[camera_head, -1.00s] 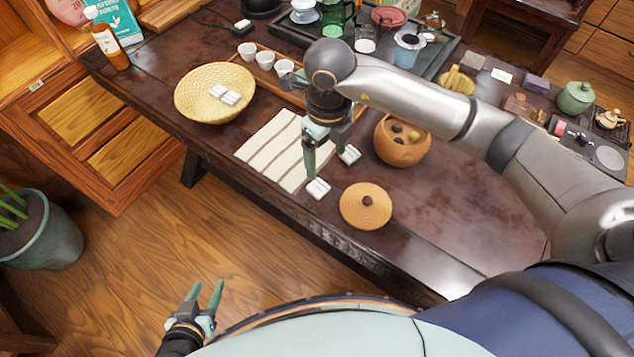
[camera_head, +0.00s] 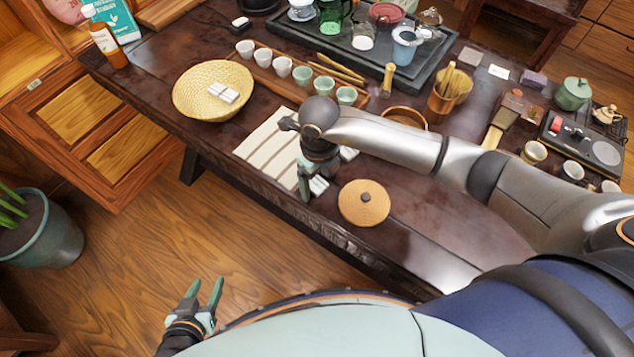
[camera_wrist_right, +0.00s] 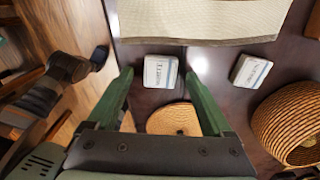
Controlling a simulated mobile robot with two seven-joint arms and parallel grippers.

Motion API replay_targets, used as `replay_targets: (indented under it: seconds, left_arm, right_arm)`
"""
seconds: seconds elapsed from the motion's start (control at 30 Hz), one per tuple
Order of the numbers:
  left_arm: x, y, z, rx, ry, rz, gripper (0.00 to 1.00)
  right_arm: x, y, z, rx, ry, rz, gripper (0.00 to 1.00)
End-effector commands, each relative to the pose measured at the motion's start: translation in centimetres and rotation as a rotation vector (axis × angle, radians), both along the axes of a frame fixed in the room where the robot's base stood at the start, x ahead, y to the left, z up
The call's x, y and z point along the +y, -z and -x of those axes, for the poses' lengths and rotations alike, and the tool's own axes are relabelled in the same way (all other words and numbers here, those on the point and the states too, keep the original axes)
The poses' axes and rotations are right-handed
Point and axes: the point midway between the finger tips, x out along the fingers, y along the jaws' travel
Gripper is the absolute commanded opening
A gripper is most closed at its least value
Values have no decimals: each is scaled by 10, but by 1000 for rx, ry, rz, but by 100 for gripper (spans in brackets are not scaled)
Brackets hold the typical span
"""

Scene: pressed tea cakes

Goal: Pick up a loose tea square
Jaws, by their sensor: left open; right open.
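A loose white tea square (camera_wrist_right: 160,71) lies on the dark table in the right wrist view, between and just beyond my open right fingertips. In the head view this tea square (camera_head: 319,185) is partly hidden by my right gripper (camera_head: 306,184). A second loose square (camera_wrist_right: 251,71) lies to its right, and in the head view it (camera_head: 349,154) shows behind my arm. More white squares (camera_head: 223,92) lie in a woven basket (camera_head: 186,101). My right gripper (camera_wrist_right: 160,84) is open and empty, pointing down near the table's front edge. My left gripper (camera_head: 205,292) is open and empty, off the table.
Cups (camera_head: 283,67) stand on a wooden tray behind.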

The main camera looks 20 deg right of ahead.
Motion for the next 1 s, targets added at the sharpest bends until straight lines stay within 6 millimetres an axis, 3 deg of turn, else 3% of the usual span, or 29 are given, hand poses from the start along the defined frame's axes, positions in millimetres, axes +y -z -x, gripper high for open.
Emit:
replay_targets:
  seconds: [0.07, 0.17, 0.83, 1.0]
  left_arm:
    - [0, 0, 0, 0, 0, 0, 50]
    - [0, 0, 0, 0, 0, 0, 50]
    - [0, 0, 0, -1, -1, 0, 50]
    - [0, 0, 0, -1, -1, 0, 50]
  right_arm:
    - [0, 0, 0, 0, 0, 0, 85]
    - [0, 0, 0, 0, 0, 0, 75]
    - [0, -1, 0, 0, 0, 0, 0]
    - [0, -1, 0, 0, 0, 0, 0]
